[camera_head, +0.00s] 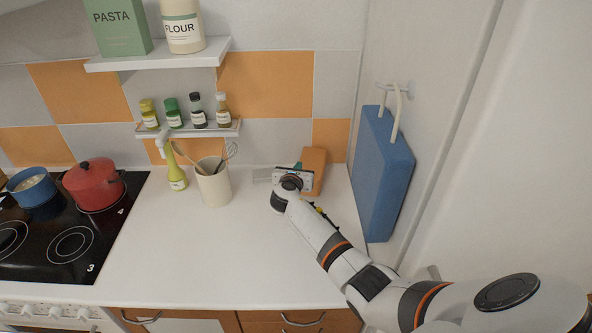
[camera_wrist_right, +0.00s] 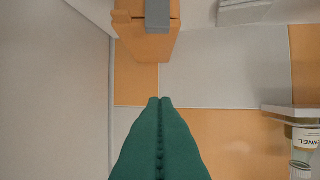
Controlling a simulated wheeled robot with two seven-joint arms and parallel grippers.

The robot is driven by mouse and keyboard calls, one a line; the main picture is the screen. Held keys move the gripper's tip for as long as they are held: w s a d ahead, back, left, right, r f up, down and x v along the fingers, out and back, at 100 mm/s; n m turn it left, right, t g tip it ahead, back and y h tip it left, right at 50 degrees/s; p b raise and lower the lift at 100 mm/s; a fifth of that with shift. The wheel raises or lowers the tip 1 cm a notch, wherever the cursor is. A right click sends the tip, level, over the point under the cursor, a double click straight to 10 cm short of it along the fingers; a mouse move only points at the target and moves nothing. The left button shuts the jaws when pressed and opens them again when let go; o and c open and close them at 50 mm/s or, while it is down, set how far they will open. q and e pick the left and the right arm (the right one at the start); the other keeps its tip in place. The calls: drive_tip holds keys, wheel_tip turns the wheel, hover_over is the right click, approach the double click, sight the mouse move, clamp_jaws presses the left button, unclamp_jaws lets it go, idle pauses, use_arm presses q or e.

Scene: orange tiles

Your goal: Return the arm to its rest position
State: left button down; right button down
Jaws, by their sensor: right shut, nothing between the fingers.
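My right arm reaches in from the lower right in the head view, over the white counter (camera_head: 240,265). My right gripper (camera_head: 297,167) is at the back of the counter, in front of an orange-brown block (camera_head: 315,166), and is partly hidden by my wrist. In the right wrist view its green fingers (camera_wrist_right: 160,100) are pressed together with nothing between them. The block (camera_wrist_right: 148,42) shows beyond the fingertips, apart from them. My left gripper is not in view.
A utensil crock (camera_head: 214,187) and green bottle (camera_head: 176,172) stand left of my gripper. A spice shelf (camera_head: 188,131) is on the tiled wall. A blue board (camera_head: 383,175) hangs at right. A red pot (camera_head: 92,184) sits on the hob. The counter's front is clear.

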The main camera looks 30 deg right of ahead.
drive_tip(key=shift+w+d+f, duration=0.15)
drive_tip(key=shift+d+f, duration=0.05)
drive_tip(key=shift+d, duration=0.05)
